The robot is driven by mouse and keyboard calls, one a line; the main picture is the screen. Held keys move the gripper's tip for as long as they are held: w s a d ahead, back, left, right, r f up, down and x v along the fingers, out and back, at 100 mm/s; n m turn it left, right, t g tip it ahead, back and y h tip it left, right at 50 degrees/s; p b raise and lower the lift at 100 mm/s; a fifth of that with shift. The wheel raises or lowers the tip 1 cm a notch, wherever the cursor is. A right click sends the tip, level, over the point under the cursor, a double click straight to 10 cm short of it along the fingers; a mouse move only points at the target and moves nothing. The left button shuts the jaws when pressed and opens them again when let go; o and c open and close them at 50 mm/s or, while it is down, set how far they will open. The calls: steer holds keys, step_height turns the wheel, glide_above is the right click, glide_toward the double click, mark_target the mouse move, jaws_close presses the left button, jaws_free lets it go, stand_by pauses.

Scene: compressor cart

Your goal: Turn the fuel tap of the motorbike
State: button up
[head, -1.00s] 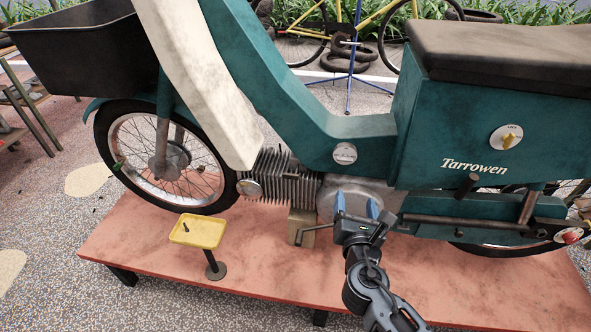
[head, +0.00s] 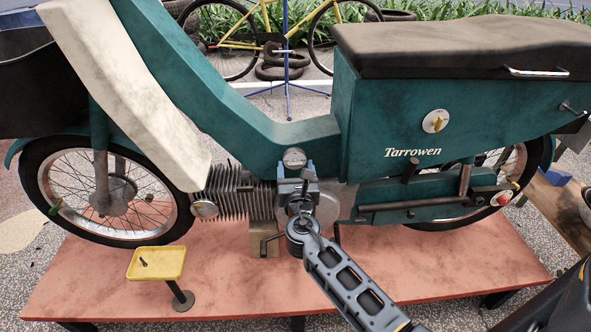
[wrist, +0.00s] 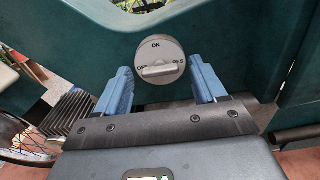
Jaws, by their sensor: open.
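The fuel tap is a round grey dial (head: 294,158) on the lower teal frame of the motorbike (head: 250,110), above the engine. In the wrist view the dial (wrist: 160,62) is marked ON at the top, OFF at left and RES at right. Its raised grey bar handle (wrist: 163,70) lies about level, between OFF and RES; which end points cannot be told. My gripper (wrist: 160,66) is open, its blue fingers on either side of the dial, apart from the handle. In the head view my gripper (head: 295,172) is just below the dial and partly hides the engine.
A second dial with a yellow knob (head: 435,121) is on the side panel above "Tarrowen". A yellow tray on a stand (head: 157,262) stands at left on the reddish platform (head: 225,290). The finned cylinder (head: 240,195) is left of my gripper. The platform's front is mostly clear.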

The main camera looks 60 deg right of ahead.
steer(key=c, duration=1.1)
steer(key=shift+o, duration=0.2)
steer(key=m+b, duration=0.4)
steer(key=m, duration=0.3)
steer(key=m+b, duration=0.5)
steer(key=m, duration=0.1)
steer(key=shift+f+m, duration=0.2)
steer(key=shift+m, duration=0.2)
steer(key=shift+r+m+b, duration=0.1)
steer(key=shift+m+b, duration=1.3)
steer(key=shift+m, duration=0.5)
